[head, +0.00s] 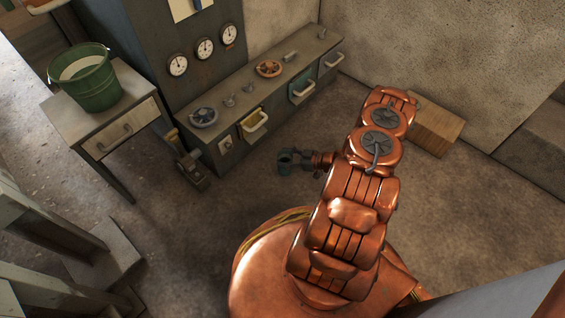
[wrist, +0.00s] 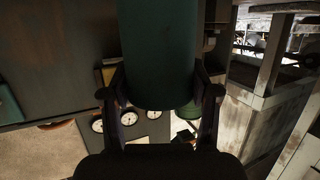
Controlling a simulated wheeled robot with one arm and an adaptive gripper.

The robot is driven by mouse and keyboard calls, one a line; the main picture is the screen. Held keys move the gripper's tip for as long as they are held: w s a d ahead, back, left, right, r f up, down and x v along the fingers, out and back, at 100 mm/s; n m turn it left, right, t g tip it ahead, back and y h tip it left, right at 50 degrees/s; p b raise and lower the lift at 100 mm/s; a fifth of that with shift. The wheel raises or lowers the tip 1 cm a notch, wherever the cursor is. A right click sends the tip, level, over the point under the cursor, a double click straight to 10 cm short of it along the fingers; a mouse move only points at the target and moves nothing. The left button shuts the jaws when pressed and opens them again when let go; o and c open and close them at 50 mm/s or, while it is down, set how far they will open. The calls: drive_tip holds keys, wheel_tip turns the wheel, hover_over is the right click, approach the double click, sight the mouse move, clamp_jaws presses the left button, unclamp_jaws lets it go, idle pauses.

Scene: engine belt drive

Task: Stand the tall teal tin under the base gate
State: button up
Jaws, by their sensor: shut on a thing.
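My gripper (head: 297,161) reaches out to the left from my copper arm, above the floor in front of the grey cabinet. It is shut on the tall teal tin (wrist: 160,48), a dark teal cylinder between its two fingers in the wrist view. The tin's far end runs out of that frame at the top. In the head view the tin (head: 284,161) is small and dark, and its tilt is hard to judge. I cannot pick out the base gate for certain; a low metal fitting (head: 190,170) stands on the floor at the cabinet's near left corner.
The grey cabinet (head: 230,155) has yellow and teal drawers pulled out, and handwheels on top. A green bucket (head: 97,90) stands on a small table (head: 75,128) to the left. A wooden box (head: 436,128) stands by the wall. Floor before the cabinet is clear.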

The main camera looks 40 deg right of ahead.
sight(283, 160)
drive_tip(key=shift+w, duration=0.4)
drive_tip(key=shift+w+f+b, duration=0.25)
drive_tip(key=shift+f+b, duration=0.4)
drive_tip(key=shift+f, duration=0.3)
drive_tip(key=shift+w+f+b, duration=0.25)
drive_tip(key=shift+f+b, duration=0.35)
drive_tip(key=shift+f, duration=0.3)
drive_tip(key=shift+f, duration=0.1)
drive_tip(key=o, duration=1.3)
drive_tip(key=shift+o, duration=0.2)
